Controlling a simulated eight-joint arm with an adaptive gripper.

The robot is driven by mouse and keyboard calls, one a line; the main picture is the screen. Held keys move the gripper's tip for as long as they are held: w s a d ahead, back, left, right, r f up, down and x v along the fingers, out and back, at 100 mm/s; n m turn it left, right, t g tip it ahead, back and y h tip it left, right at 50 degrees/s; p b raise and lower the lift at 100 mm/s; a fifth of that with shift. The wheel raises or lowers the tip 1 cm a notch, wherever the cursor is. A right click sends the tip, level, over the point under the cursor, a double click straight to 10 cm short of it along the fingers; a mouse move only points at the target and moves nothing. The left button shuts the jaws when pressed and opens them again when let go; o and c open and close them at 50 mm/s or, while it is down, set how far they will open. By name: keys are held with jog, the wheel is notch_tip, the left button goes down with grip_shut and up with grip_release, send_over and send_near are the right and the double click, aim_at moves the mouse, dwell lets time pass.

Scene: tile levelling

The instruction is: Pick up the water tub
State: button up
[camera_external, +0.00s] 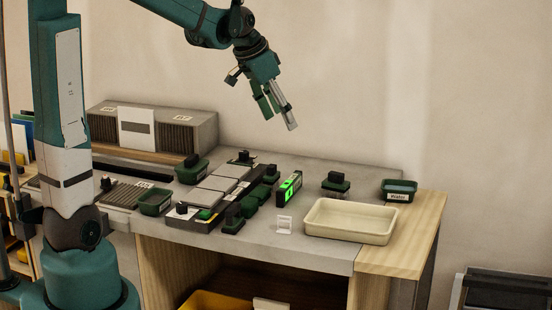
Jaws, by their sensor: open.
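The water tub (399,190) is a small dark green tub with a white label reading "Water". It stands at the right back of the bench, behind the cream tray. Its inside looks greenish, and I cannot make out the contents clearly. My gripper (281,113) is open and empty. It hangs in the air above the middle of the bench, pointing down and to the right. It is well to the left of the water tub and higher than it.
A cream tray (316,224) sits just in front of the tub. A dark green handled block (336,183) stands left of it. A lit green device (288,189), grey tiles (208,190) and several dark green blocks fill the middle.

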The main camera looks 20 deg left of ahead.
jog(key=w+d+f+m+g+h+p, duration=0.1)
jog(key=w+d+f+m+p, duration=0.1)
jog(key=w+d, duration=0.35)
jog(key=w+d+f+m+g+p, duration=0.1)
jog(key=w+d+f+m, duration=0.15)
jog(key=d, duration=0.55)
jog(key=m+g+p, duration=0.1)
jog(key=m+p, duration=0.2)
jog(key=m, duration=0.1)
send_near(399, 187)
jog(key=shift+s+d+f+n, duration=0.15)
jog(key=shift+s+d+f, duration=0.1)
jog(key=shift+s, duration=0.4)
jog(key=shift+s+d+f+n, duration=0.15)
jog(key=shift+s+f, duration=0.1)
jog(key=shift+s, duration=0.35)
jog(key=shift+d+f+h, duration=0.15)
jog(key=shift+d+f, duration=0.1)
jog(key=shift+f, duration=0.35)
jog(key=shift+d+f+h, duration=0.15)
jog(key=shift+d+f, duration=0.1)
jog(key=shift+f, duration=0.35)
jog(key=shift+x, duration=1.85)
jog(key=shift+d+f, duration=0.4)
jog(key=shift+f, duration=0.25)
